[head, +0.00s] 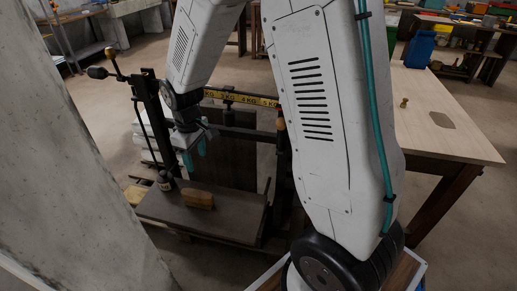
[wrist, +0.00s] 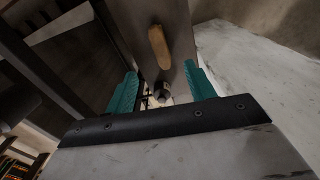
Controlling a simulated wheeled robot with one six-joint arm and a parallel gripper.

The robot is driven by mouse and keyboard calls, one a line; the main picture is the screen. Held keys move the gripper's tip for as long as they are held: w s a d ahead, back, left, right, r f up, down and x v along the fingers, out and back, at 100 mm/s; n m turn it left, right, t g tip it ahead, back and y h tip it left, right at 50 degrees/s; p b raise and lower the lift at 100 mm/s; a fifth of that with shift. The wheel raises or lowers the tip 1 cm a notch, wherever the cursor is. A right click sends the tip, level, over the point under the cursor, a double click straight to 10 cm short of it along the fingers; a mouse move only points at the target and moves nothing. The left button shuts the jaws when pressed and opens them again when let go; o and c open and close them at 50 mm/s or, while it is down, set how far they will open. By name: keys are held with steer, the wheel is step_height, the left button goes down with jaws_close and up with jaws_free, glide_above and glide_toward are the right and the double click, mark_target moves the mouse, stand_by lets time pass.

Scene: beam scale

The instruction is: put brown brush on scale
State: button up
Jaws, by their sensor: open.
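The brown brush (head: 199,199) lies on the dark platform of the beam scale (head: 225,219), near its left part. It shows as a long tan block in the wrist view (wrist: 159,47), beyond my fingertips. My gripper (head: 193,152) is above the platform, with its teal fingers apart and nothing held between them. In the wrist view the open fingers (wrist: 160,72) frame a small bottle and point toward the platform. The gripper is apart from the brush. The brush's underside is hidden.
A small dark bottle (head: 165,180) stands beside the brush on the platform. The scale's yellow-marked beam (head: 240,97) and dark posts rise behind. A wooden table (head: 452,135) stands at right with a small brass-coloured piece (head: 404,103). A concrete pillar (head: 75,160) is at left.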

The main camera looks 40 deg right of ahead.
steer(key=s+d+r+m, duration=0.1)
steer(key=s+r+m, duration=0.2)
steer(key=s+r, duration=0.9)
steer(key=s+r+m, duration=0.1)
steer(key=s+r, duration=0.2)
steer(key=s, duration=0.4)
steer(key=s+d+r+m+t, duration=0.1)
steer(key=s+r, duration=0.3)
steer(key=s, duration=0.4)
steer(key=shift+s+d+m, duration=0.15)
steer(key=shift+s+m, duration=0.1)
steer(key=shift+m, duration=0.25)
